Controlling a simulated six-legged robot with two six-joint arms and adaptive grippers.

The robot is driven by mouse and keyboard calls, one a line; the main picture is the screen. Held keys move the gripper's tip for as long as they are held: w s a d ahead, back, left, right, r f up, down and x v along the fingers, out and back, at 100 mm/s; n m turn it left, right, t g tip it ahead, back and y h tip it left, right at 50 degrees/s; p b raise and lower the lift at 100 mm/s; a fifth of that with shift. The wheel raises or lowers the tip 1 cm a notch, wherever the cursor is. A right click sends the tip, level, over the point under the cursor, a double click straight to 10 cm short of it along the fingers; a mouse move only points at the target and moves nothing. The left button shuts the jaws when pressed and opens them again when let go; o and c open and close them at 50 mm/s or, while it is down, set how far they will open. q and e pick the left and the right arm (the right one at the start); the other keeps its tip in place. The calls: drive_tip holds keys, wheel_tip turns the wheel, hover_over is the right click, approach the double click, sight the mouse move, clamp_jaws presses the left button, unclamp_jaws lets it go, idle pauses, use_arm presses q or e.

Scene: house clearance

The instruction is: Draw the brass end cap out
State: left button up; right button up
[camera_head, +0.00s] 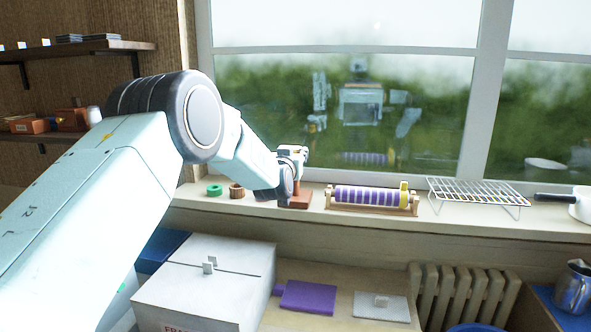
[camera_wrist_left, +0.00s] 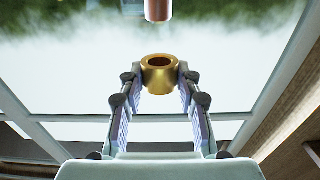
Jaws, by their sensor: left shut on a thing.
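The brass end cap (camera_wrist_left: 161,74) is a short gold ring with a dark round opening, in the left wrist view. My left gripper (camera_wrist_left: 160,86) is shut on it, with one finger on each side. A reddish-brown rod end (camera_wrist_left: 158,10) shows beyond the cap at the top of that view, with a gap between them in the picture. In the head view my left gripper (camera_head: 299,154) is over the windowsill, above a reddish-brown block (camera_head: 299,200). The cap is too small to make out clearly there. My right gripper is not in view.
On the sill (camera_head: 450,223) stand a green ring (camera_head: 214,190), a brown ring (camera_head: 237,190), a purple striped roller on a wooden cradle (camera_head: 370,196) and a wire rack (camera_head: 475,192). A white box (camera_head: 205,283) stands below. The window (camera_head: 340,90) is close behind.

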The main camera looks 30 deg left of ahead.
use_arm(q)
drive_tip(key=shift+r+p, duration=1.2)
drive_tip(key=shift+r, duration=0.75)
